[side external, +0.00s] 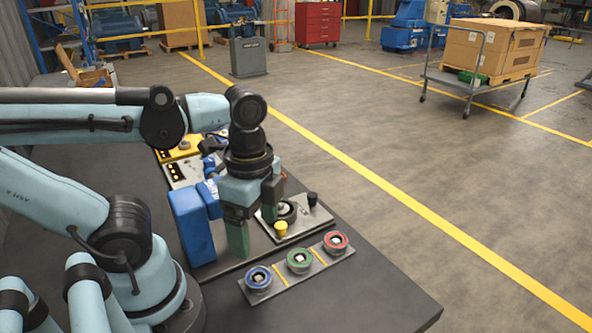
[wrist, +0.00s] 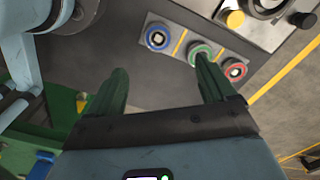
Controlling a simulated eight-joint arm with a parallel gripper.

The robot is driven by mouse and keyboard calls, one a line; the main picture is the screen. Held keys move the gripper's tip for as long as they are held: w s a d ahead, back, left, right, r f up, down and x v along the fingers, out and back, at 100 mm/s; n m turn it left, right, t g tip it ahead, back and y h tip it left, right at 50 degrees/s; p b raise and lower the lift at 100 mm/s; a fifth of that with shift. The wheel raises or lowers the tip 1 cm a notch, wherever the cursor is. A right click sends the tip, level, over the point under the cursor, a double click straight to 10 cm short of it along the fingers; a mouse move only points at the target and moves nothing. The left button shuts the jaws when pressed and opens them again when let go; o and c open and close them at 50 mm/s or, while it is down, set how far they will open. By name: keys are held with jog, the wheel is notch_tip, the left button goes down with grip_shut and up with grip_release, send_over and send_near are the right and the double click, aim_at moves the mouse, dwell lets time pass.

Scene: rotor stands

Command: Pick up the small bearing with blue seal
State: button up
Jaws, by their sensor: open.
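The small bearing with blue seal (side external: 258,277) sits on a grey rack plate (side external: 272,291) at the near left end of its row. In the wrist view the blue-sealed bearing (wrist: 157,37) is at the top, beyond my fingertips and between them. A green-sealed bearing (side external: 299,260) and a red-sealed bearing (side external: 336,241) sit beside it on the same plate. My gripper (side external: 255,228) is open and empty, with green fingers pointing down, above the table and behind the plate. In the wrist view my gripper (wrist: 165,80) partly covers the green-sealed bearing with its right finger.
A rotor stand (side external: 315,219) with a yellow knob (side external: 281,230) and a black knob (side external: 312,198) lies just behind the rack. A blue block (side external: 192,228) stands left of my gripper. The dark table (side external: 350,295) is clear in front and right of the rack.

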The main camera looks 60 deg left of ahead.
send_over(258, 278)
jog(key=f, duration=0.5)
jog(key=shift+w+f, duration=0.2)
jog(key=shift+w, duration=0.1)
jog(key=shift+s+f, duration=0.15)
jog(key=shift+f, duration=1.3)
jog(key=shift+s+f, duration=0.1)
jog(key=shift+f, duration=1.35)
jog(key=shift+c, duration=0.3)
jog(key=c, duration=1.1)
jog(key=shift+c, duration=0.2)
jog(key=shift+r, duration=0.3)
